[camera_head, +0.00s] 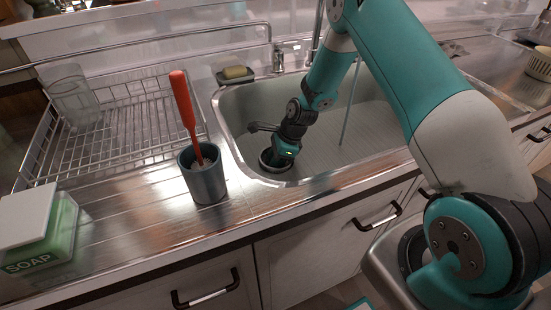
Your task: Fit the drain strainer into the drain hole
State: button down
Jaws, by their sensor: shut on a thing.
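My gripper (280,153) points down into the left front corner of the sink (318,165). It is shut on the drain strainer (270,163), a dark round piece low in the basin whose rim shows below and left of the fingers. The drain hole is not clearly visible; the strainer and my gripper cover that corner. I cannot tell whether the strainer is seated in the hole or just above it.
A grey cup (206,183) with a red-handled utensil (184,105) stands on the counter just left of the sink. A wire dish rack (120,135) holds a clear glass (75,98). A soap box (38,235) is at front left. A yellow sponge (235,72) lies behind the sink.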

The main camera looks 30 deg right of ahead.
jog(key=c, duration=1)
grip_release()
jog(key=shift+o, duration=0.2)
jog(key=p+v, duration=0.2)
jog(key=v, duration=1)
jog(key=s+a+r+n, duration=0.4)
jog(key=a+r+n, duration=0.3)
jog(key=r, duration=0.3)
jog(key=s+a+r+n, duration=0.3)
jog(key=s+r+n, duration=0.1)
jog(key=s+n, duration=0.3)
jog(key=s+a+r+n+g, duration=0.1)
jog(key=s+a+r+n, duration=0.2)
jog(key=s+n, duration=0.4)
jog(key=s+a+r+n, duration=0.3)
jog(key=s+r+n, duration=0.3)
jog(key=s, duration=0.4)
jog(key=shift+s+a+n, duration=0.2)
jog(key=shift+a+n, duration=0.2)
jog(key=shift+n, duration=0.5)
